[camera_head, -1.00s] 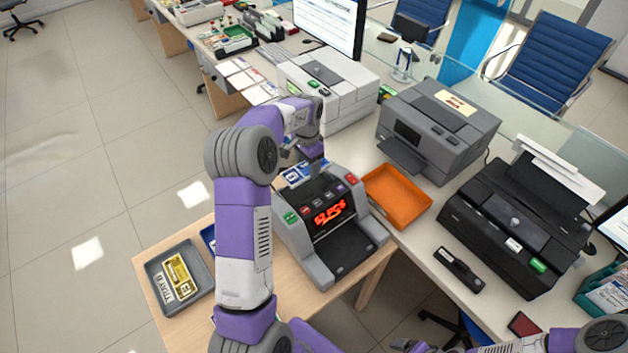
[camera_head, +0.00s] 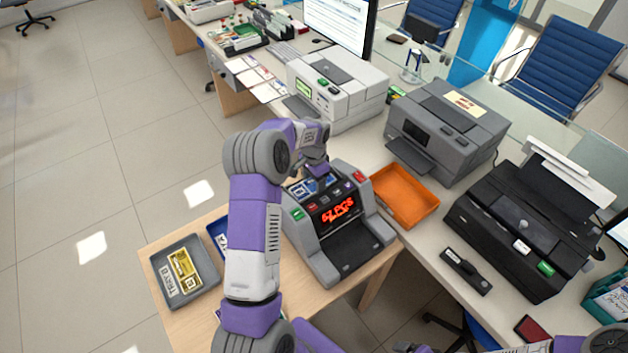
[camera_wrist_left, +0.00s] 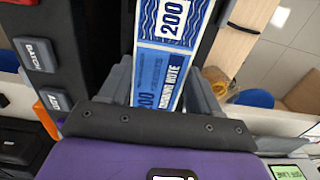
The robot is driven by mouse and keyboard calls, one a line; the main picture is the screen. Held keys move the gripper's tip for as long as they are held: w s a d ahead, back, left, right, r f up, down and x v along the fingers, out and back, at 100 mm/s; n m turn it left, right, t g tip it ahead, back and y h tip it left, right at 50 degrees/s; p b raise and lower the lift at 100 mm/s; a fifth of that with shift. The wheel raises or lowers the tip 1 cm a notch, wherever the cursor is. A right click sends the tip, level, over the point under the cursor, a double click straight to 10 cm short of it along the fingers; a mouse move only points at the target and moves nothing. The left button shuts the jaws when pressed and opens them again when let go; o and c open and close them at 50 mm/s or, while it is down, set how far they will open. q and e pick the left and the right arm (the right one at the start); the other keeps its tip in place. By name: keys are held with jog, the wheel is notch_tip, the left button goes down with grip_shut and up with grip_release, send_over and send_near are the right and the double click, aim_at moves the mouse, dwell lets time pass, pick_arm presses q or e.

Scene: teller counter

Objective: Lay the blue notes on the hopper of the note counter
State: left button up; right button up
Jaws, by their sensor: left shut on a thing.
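The grey note counter (camera_head: 341,258) stands on the wooden counter top, its red display lit. My left gripper (camera_head: 316,168) is over its back upper part, partly hidden by my wrist. The blue notes (camera_head: 302,190) lie at the counter's top, over the hopper area. In the left wrist view the blue notes (camera_wrist_left: 165,60), marked 200, run between the two fingers of my left gripper (camera_wrist_left: 160,90), which is shut on them. Whether the notes touch the hopper is hard to tell. My right gripper (camera_head: 412,348) barely shows at the bottom edge; its jaws are unclear.
An orange tray (camera_head: 432,212) is just right of the note counter. Printers (camera_head: 447,130) stand behind and to the right.

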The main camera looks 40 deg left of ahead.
aim_at(314, 184)
pick_arm(q)
jog(key=o, duration=1)
jog(key=shift+f, duration=0.1)
jog(key=shift+o, duration=0.2)
jog(key=shift+r, duration=0.4)
notch_tip(314, 184, up, 12)
jog(key=p, duration=0.1)
jog(key=shift+f+p, duration=0.2)
jog(key=shift+p, duration=0.1)
